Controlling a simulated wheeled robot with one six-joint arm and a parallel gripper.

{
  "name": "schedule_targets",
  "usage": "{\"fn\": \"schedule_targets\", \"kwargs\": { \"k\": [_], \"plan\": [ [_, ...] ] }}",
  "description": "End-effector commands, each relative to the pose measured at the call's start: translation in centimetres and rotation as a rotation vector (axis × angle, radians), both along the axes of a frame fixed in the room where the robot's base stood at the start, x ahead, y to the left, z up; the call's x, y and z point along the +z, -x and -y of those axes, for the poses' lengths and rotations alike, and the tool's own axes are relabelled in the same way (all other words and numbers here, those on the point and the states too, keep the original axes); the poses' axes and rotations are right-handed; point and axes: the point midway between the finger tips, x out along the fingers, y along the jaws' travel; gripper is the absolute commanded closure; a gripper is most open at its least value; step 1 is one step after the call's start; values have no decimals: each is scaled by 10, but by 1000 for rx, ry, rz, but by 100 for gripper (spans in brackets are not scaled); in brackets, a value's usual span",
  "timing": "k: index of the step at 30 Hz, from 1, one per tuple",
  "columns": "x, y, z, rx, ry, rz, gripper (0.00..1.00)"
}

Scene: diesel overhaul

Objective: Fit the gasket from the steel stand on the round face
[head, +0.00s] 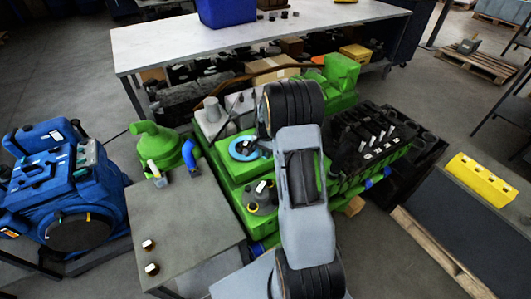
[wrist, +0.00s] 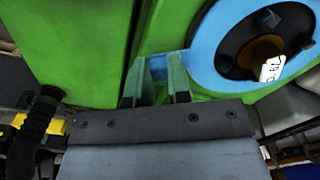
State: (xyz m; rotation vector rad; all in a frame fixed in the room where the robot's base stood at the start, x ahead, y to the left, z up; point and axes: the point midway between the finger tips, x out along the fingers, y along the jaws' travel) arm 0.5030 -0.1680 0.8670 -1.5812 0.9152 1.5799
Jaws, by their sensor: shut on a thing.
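The gasket is a flat blue ring with a small tab; in the wrist view its ring (wrist: 208,62) is at the upper right, and it also shows in the head view (head: 236,152) over the green engine. My gripper (wrist: 156,92) is shut on the tab, one finger on each side. The ring surrounds the dark round face (wrist: 237,38), which has studs and a brown centre. I cannot tell whether the ring touches the face or hovers just above. In the head view my arm hides the gripper. The steel stand (head: 180,221) is at the lower left.
The green engine (head: 228,181) fills the middle, with a grey capped part (head: 261,199) in front of the ring. A blue machine (head: 62,185) stands left, and a long workbench (head: 200,45) behind. Small capped pieces (head: 150,257) sit on the stand's front.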

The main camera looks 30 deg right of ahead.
Motion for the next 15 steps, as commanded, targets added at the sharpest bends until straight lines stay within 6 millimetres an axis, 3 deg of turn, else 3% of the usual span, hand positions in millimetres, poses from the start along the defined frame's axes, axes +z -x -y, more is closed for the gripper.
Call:
{"fn": "schedule_targets", "kwargs": {
  "k": [2,3,9,12,15],
  "plan": [
    [0,0,0,0,0,0,100],
    [0,0,0,0,0,0,80],
    [0,0,0,0,0,0,61],
    [0,0,0,0,0,0,52],
    [0,0,0,0,0,0,52]
  ]
}}
